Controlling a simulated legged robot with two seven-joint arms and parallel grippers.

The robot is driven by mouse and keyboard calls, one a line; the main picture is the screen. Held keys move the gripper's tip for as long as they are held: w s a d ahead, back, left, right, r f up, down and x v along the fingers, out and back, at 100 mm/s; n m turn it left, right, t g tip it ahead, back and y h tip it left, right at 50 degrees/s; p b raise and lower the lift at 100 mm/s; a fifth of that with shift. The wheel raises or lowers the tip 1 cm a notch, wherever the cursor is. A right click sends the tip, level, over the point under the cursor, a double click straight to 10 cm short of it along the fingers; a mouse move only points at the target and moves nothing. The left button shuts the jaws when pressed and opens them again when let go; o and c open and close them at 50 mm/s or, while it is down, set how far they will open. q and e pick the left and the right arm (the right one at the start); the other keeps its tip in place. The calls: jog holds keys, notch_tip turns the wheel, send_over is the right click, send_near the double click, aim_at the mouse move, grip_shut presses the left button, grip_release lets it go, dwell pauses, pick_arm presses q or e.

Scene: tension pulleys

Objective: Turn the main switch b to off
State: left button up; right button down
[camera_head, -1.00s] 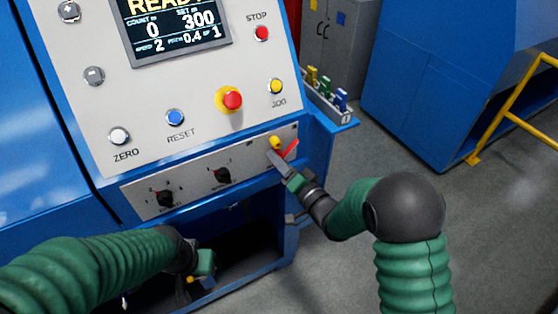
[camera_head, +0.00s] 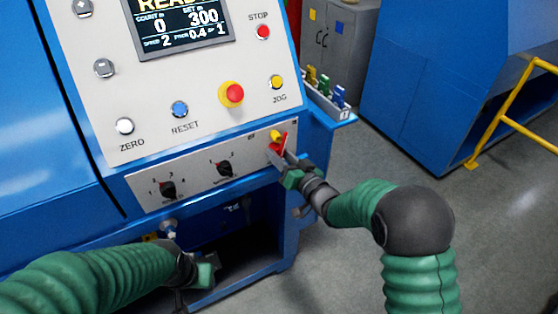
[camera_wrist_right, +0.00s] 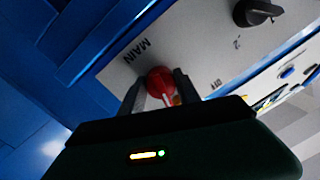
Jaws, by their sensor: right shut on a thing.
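The main switch is a red rotary knob (camera_head: 284,143) with a yellow part above it, at the right end of the grey lower panel. In the right wrist view, the red knob (camera_wrist_right: 160,80) sits between my two dark fingers, beside the printed word MAIN. A white line marks its face. My right gripper (camera_head: 277,154) is shut on this knob, and its fingers hide part of it in the head view. My left gripper (camera_head: 207,275) is low in front of the machine's dark opening. Its fingers are too unclear to tell open from shut.
Two black selector knobs (camera_head: 168,189) (camera_head: 225,169) are left of the switch on the same panel. Above are a red emergency button (camera_head: 232,94) and a yellow JOG button (camera_head: 276,82). A tray (camera_head: 334,108) with coloured items juts out at right. A yellow rail (camera_head: 511,107) stands far right.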

jog(key=n+b, duration=0.2)
jog(key=n, duration=0.3)
jog(key=shift+f+h+b, duration=0.3)
jog(key=shift+h+b, duration=0.1)
jog(key=n+b, duration=0.3)
jog(key=n, duration=0.1)
jog(key=shift+h, duration=0.3)
jog(key=shift+n+b, duration=0.7)
jog(key=shift+n, duration=0.3)
jog(key=shift+r, duration=0.1)
jog(key=c, duration=1.2)
grip_release()
jog(key=shift+c, duration=0.2)
jog(key=o, duration=0.4)
jog(key=shift+r, duration=0.1)
jog(key=shift+c, duration=0.2)
jog(key=shift+r, duration=0.1)
